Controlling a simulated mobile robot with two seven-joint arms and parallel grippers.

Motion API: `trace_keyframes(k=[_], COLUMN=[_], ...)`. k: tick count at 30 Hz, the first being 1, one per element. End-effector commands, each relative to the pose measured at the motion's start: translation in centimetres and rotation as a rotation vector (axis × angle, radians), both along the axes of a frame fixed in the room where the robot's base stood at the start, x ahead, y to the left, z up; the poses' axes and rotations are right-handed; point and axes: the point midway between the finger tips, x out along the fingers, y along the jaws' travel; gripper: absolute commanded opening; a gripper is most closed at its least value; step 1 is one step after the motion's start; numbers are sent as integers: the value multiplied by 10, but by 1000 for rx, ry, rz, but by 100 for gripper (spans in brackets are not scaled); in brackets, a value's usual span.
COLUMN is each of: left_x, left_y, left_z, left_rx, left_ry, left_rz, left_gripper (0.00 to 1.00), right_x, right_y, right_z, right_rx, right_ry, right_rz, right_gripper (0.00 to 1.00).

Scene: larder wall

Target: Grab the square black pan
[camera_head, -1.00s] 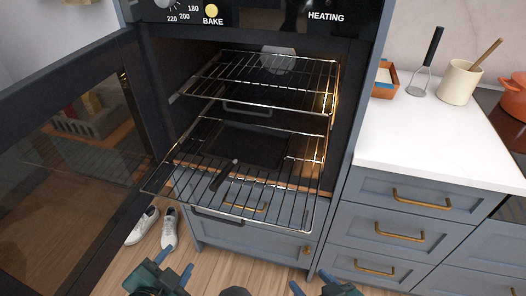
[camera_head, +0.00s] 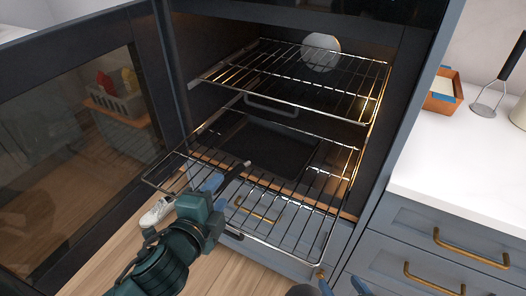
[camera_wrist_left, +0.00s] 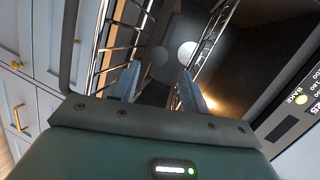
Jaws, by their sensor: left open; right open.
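The square black pan (camera_head: 268,148) lies inside the open oven, at the level of the lower wire rack. My right gripper (camera_head: 342,288) shows only as blue fingertips at the bottom edge, open and empty.
The lower wire rack (camera_head: 298,228) is pulled out; the upper rack (camera_head: 345,88) sits above the pan. The open oven door (camera_head: 75,130) stands at left. A white counter (camera_head: 460,165) with drawers is at right. A white shoe (camera_head: 157,212) is on the floor.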

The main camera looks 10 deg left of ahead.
Motion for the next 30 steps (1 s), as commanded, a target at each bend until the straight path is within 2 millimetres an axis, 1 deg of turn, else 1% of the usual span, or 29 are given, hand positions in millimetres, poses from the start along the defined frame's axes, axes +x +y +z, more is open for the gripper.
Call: trace_keyframes(k=[1,3,8,10,15,18,21,26,27,30], left_x=[8,16,24,31,56,66,70,70,70,70], left_y=[-1,-2,-4,-4,-7,-9,-9,-9,-9,-9], left_z=[-2,-4,-8,-10,-20,-23,-24,-24,-24,-24], left_rx=[0,-1,-1,-2,-2,-2,-2,-2,-2,-2], left_ry=[-2,-1,0,0,-1,1,2,2,2,2], left_rz=[0,-1,-1,0,0,-1,-2,-2,-2,-2], left_gripper=[45,45,45,45,45,45,45,45,44,36], right_x=[0,0,-1,-1,0,0,0,1,1,1], right_y=[0,0,0,0,-1,-1,-1,-2,-2,-2], right_z=[-1,-2,-3,-4,-5,-5,-4,-3,-2,-3], right_rx=[-1,-1,-2,-2,-2,-2,-2,-2,-2,-2], right_ry=[2,3,5,5,4,2,-2,-5,-5,-4], right_rz=[0,0,0,0,-1,-2,-3,-3,-3,-4], right_gripper=[58,58,58,58,58,58,58,58,58,58])
